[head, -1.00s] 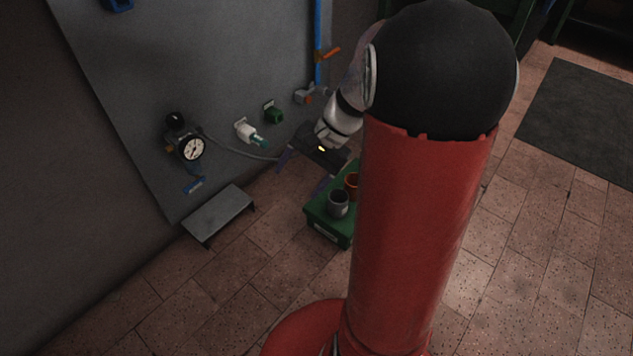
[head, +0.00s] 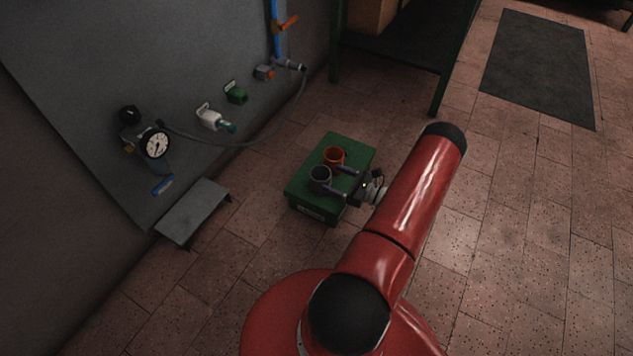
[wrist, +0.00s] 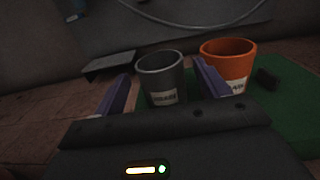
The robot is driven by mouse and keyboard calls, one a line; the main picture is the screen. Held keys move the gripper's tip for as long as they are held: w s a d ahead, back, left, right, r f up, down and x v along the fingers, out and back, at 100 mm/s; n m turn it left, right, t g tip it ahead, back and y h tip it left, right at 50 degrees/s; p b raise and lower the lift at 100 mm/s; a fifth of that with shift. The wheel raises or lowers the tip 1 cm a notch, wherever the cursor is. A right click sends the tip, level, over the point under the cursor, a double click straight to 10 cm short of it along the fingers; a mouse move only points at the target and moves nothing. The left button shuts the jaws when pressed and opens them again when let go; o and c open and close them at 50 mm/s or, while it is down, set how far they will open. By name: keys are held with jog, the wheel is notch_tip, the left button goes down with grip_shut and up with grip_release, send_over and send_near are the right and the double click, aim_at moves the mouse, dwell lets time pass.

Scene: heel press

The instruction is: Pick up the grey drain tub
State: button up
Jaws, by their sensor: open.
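The grey drain tub (head: 320,182) stands upright on the green box (head: 345,148), near its front left side. In the wrist view the grey tub (wrist: 161,78) shows its open rim and a white label, and it lies ahead of and between my purple fingers. My gripper (head: 332,180) reaches in from the right, open and empty, with its fingertips close to the tub; contact cannot be told. An orange tub (head: 334,157) stands just behind the grey one; in the wrist view it (wrist: 228,64) is right of the right finger.
A low grey step (head: 194,211) stands by the wall panel left of the box. A pressure gauge (head: 155,144) and hose (head: 245,143) are on the panel. A dark shelf (head: 400,65) stands behind. A small dark item (wrist: 267,79) lies right of the orange tub.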

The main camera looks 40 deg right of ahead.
aim_at(312, 171)
jog(key=x, duration=0.7)
jog(key=shift+w+a+f, duration=0.25)
jog(key=shift+f, duration=0.15)
jog(key=c, duration=0.7)
jog(key=shift+r, duration=0.1)
notch_tip(312, 171, up, 20)
jog(key=p, duration=0.2)
jog(key=shift+p, duration=0.35)
